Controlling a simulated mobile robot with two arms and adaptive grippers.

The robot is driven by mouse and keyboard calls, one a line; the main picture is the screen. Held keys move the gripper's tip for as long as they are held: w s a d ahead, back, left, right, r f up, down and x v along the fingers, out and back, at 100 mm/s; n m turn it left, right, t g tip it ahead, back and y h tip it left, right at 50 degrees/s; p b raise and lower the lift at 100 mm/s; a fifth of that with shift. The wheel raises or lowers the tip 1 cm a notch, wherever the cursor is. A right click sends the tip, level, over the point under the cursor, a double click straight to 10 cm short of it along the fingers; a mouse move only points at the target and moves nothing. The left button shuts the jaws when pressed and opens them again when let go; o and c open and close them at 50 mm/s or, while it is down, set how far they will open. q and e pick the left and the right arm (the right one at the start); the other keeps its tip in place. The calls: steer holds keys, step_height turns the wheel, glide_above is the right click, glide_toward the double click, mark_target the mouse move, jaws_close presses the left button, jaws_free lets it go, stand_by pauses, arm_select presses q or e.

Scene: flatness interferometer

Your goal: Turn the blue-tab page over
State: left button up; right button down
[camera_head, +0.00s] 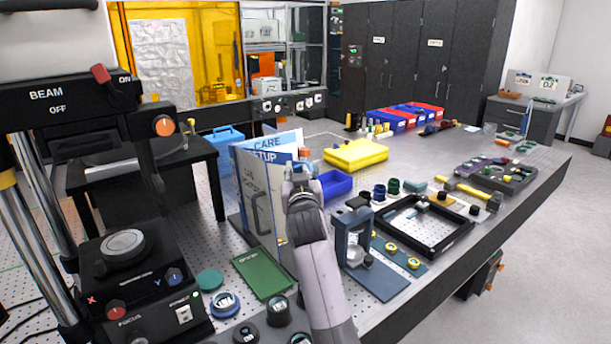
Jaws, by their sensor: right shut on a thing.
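An upright booklet (259,205) stands open on the bench left of centre, its pages spread. A front sheet with a drawing and lettering faces me, and pages headed SETUP (262,155) and CARE (272,141) show blue behind it. My right gripper (298,178) is at the right edge of the booklet, shut on the edge of a page. The fingers and arm cover that edge, so I cannot tell which page it is or see its tab. My left gripper is not in view.
A blue bin (334,185) and a yellow tray (356,154) sit right behind the gripper. A blue-grey stand (354,238) and a black frame (425,226) are to the right. A green board (263,272) lies in front of the booklet. Black optics equipment (125,275) fills the left.

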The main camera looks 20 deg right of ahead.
steer(key=c, duration=1.8)
jaws_free()
steer(key=shift+w+a+r+y, duration=0.15)
steer(key=shift+a+r+y, duration=0.2)
steer(key=shift+a, duration=0.3)
steer(key=shift+o, duration=0.8)
steer(key=shift+w+a+f, duration=0.1)
steer(key=shift+w+a, duration=0.1)
steer(key=shift+a, duration=0.1)
steer(key=shift+d, duration=0.1)
step_height(320, 180, up, 10)
steer(key=shift+d+f, duration=0.25)
steer(key=shift+d, duration=0.1)
